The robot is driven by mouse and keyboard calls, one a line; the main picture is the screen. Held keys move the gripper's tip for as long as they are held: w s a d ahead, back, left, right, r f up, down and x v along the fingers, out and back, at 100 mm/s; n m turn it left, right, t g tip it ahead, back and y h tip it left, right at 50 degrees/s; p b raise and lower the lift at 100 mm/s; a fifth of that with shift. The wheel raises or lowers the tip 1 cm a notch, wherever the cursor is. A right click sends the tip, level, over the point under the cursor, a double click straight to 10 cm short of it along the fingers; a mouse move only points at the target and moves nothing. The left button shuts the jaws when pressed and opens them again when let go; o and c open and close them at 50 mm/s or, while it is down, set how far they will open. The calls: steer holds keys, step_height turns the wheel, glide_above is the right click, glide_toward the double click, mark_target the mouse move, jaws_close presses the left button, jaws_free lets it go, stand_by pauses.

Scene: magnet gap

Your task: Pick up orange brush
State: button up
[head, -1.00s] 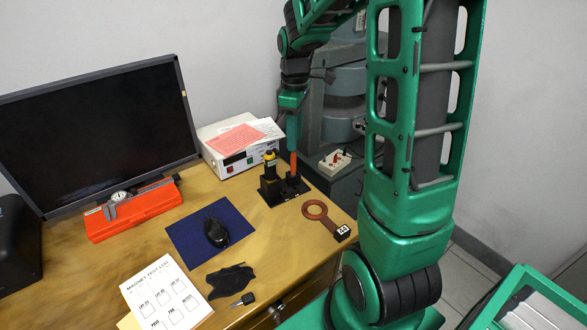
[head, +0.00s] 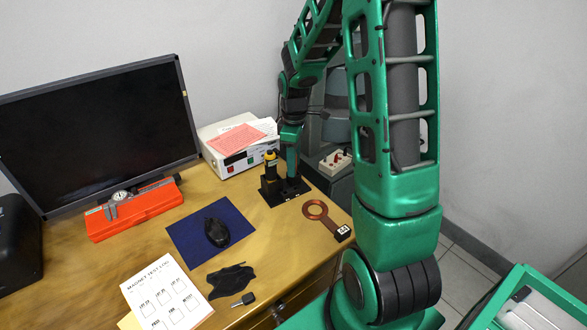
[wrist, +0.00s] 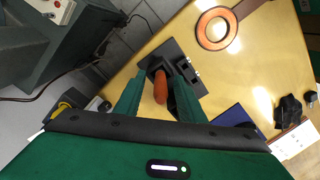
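The orange brush (wrist: 160,86) stands in a black holder on the desk (wrist: 153,62). In the wrist view it lies between the two green fingers of my gripper (wrist: 153,78). The fingers are apart, with a visible gap on the brush's left side; the right finger is close to it, and I cannot tell if it touches. In the head view my gripper (head: 291,163) is down over the holder (head: 290,190) and hides the brush.
A black and yellow tool (head: 269,165) stands beside the brush in the holder. A copper ring (head: 314,210) lies in front, right. A white instrument box (head: 238,160) stands behind, left. A blue mat (head: 185,238) lies left.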

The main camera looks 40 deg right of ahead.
steer(key=shift+f, duration=0.35)
steer(key=shift+c, duration=0.2)
jaws_close()
